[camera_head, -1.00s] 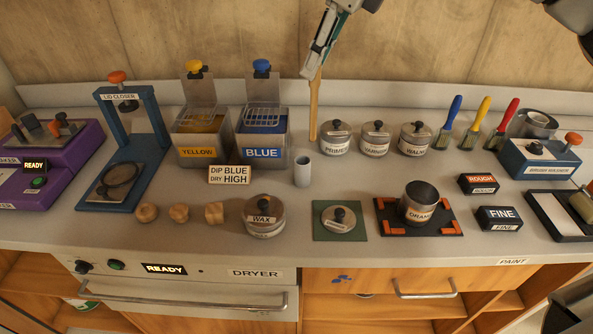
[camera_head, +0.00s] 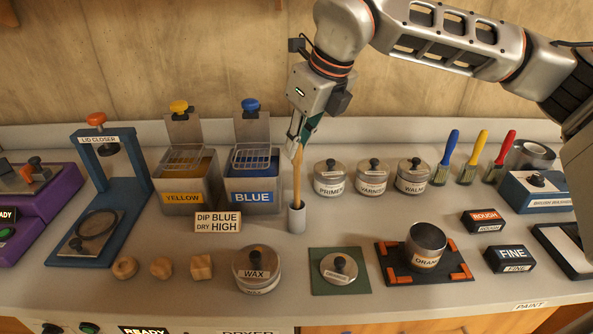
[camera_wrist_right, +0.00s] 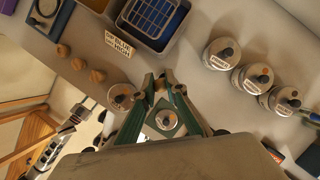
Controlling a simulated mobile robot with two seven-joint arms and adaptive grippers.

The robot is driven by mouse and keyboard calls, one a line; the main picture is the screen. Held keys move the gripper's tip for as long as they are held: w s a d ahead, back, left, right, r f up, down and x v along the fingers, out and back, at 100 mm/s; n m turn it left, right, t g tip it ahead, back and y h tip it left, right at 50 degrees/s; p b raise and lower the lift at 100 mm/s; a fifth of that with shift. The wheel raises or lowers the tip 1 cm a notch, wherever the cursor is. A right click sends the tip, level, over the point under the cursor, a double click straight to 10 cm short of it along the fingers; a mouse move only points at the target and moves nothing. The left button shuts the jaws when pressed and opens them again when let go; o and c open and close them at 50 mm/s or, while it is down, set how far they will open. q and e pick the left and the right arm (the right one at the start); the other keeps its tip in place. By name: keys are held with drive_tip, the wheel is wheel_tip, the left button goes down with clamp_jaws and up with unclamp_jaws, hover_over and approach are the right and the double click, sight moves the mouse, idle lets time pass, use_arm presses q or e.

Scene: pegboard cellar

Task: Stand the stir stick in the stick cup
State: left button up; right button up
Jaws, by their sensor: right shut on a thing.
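The stir stick (camera_head: 297,175) is a thin wooden stick, almost upright in the head view. Its lower end meets the mouth of the stick cup (camera_head: 297,220), a small grey cylinder on the counter, and appears to be just inside the rim. How deep it reaches is hidden by the cup wall. My right gripper (camera_head: 299,142) is shut on the upper end of the stick, above the cup. In the right wrist view my right gripper's fingers (camera_wrist_right: 163,88) show, but I cannot make out the stick or the cup there. My left gripper is not in view.
Yellow (camera_head: 183,190) and blue (camera_head: 252,190) dip tanks stand left of the cup, with a small sign (camera_head: 218,222) in front. Several lidded tins, including the primer tin (camera_head: 330,178), stand to the right. A wax tin (camera_head: 258,270) is in front.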

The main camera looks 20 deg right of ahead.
sight(301, 159)
drive_tip(key=shift+f, duration=3.15)
drive_tip(key=o, duration=0.8)
drive_tip(key=shift+r, duration=0.4)
drive_tip(key=v, duration=1.1)
drive_tip(key=shift+s+d+r, duration=0.1)
drive_tip(key=shift+s+r, duration=0.05)
drive_tip(key=shift+r, duration=0.1)
